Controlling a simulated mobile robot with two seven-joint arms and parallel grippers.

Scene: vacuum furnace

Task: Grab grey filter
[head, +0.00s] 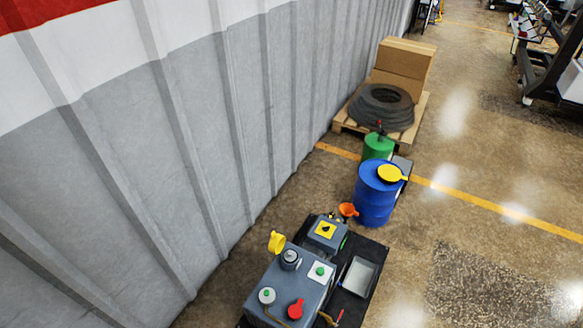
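A dark grey cylindrical part with a lighter top (290,259) stands upright on the grey pump-like machine (287,290) at the bottom centre of the head view. It looks like the grey filter, but it is small in the picture. Nothing is seen touching it from above. Neither of my grippers shows in this view, so their state cannot be seen.
The machine sits on a black base beside an open grey tray (359,277). A blue drum (374,202) stands behind. A corrugated wall (150,180) borders the left; floor at right is open.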

